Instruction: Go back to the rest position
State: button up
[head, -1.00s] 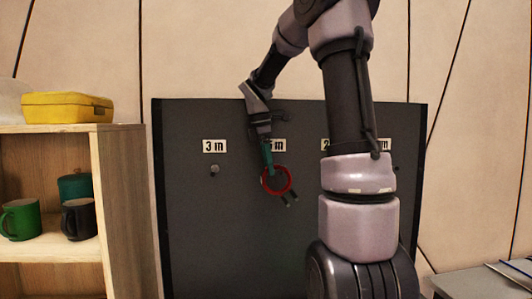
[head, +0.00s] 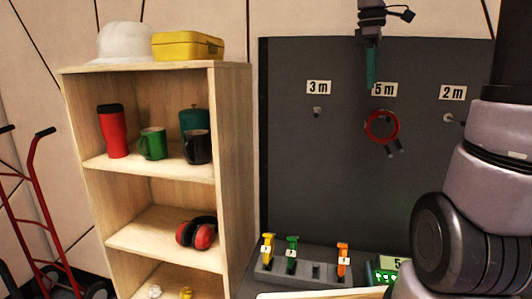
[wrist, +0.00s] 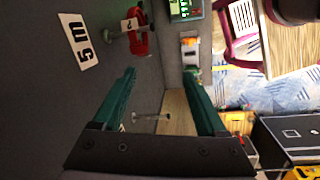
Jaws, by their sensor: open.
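My gripper (head: 371,68) is in front of the dark board, above the red ring-shaped coil (head: 381,127). In the head view its green fingers are seen edge-on. In the wrist view my gripper (wrist: 162,72) has its two green fingers wide apart with nothing between them. The red coil also shows in the wrist view (wrist: 138,38), beyond the fingertips and apart from them. It hangs on the board by the "5 m" label (head: 385,90), with dark connector ends hanging below it.
The dark board (head: 290,180) also has pegs by the "3 m" label (head: 319,87) and "2 m" label (head: 453,92). A wooden shelf (head: 232,150) with mugs and a red tumbler (head: 112,132) stands left. Colored-handled tools (head: 292,250) stand in a grey rack below the board.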

jog(key=s+a+f+m+t+y, duration=0.1)
jog(key=s+a+f+m+t, duration=0.2)
jog(key=s+m, duration=0.5)
jog(key=s+a+f+m+t+y, duration=0.2)
jog(key=s+a+f+m+t, duration=0.1)
jog(key=s+m, duration=0.4)
jog(key=shift+s+m, duration=0.4)
jog(key=shift+s, duration=0.05)
dwell(2.0)
